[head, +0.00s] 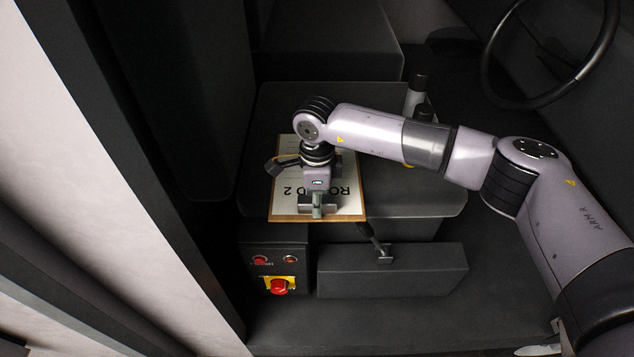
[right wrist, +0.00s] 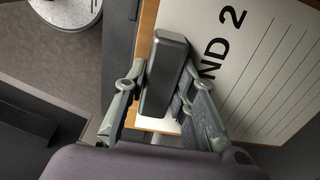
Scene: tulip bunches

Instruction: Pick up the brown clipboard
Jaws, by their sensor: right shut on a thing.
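The brown clipboard (head: 345,218) lies on a dark seat in the head view, holding a white sheet with large print that reads upside down. Its brown edge and lined sheet also show in the right wrist view (right wrist: 147,22). My right gripper (head: 317,212) is over the clipboard's near edge, pointing down. In the right wrist view its fingers (right wrist: 158,100) are on either side of a dark grey block at that edge, seemingly the clipboard's clip, and are shut on it. The arm hides part of the sheet. My left gripper is out of view.
A dark seat (head: 420,205) lies under the clipboard. A panel with a red knob on yellow (head: 279,286) and a lever (head: 374,240) are in front. Bottles (head: 416,92) stand behind my arm. A steering wheel (head: 487,82) is at upper right.

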